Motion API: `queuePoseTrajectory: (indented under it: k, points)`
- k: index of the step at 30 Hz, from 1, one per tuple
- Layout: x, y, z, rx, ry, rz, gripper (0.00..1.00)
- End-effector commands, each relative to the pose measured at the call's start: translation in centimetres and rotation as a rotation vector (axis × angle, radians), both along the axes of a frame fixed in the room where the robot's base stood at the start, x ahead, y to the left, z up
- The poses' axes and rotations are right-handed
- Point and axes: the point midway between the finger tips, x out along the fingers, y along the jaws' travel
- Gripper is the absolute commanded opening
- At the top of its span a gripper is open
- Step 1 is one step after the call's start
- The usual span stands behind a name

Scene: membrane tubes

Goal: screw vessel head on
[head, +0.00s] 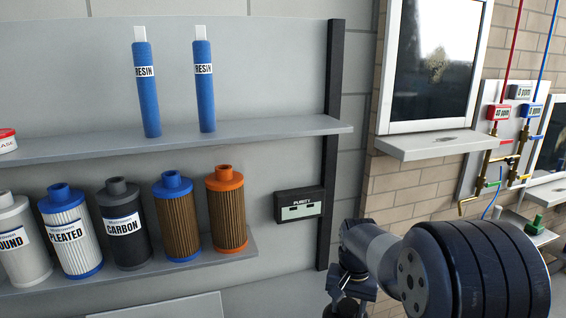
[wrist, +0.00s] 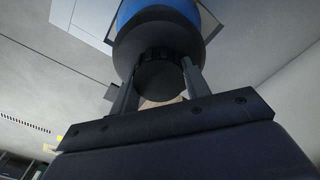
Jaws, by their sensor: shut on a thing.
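In the wrist view my gripper (wrist: 160,74) has its two fingers on either side of a dark, round, ribbed neck, and it is shut on this dark vessel head (wrist: 166,42). The head widens into a broad dark grey disc above the fingers. A blue rounded body (wrist: 158,10) shows beyond the disc, cut off by the top edge. I cannot tell whether head and blue body are joined or only in line. In the head view my arm is at the lower right, and the gripper and vessel head are not clearly seen there.
Shelves on the left hold blue resin cartridges (head: 148,95) and several filter cartridges, including a carbon one (head: 124,250). A purity meter (head: 299,205) hangs on the wall. Red and blue piping (head: 508,150) is at the right, past a small grey ledge (head: 440,143).

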Motion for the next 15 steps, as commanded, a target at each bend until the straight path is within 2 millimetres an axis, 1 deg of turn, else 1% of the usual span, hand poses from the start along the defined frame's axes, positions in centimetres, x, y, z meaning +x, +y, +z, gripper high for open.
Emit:
queuePoseTrajectory:
  k: [1, 5, 10, 11, 15]
  points:
    - [-0.73, 0.20, -1.14, 0.010, 0.032, -0.049, 0.00]
    - [-0.74, 0.20, -1.19, 0.010, 0.032, -0.110, 0.00]
    - [-0.76, 0.21, -1.22, 0.010, 0.033, -0.115, 0.00]
    - [-0.77, 0.21, -1.22, 0.010, 0.033, -0.115, 0.45]
    - [-0.79, 0.22, -1.22, 0.009, 0.034, -0.113, 0.57]
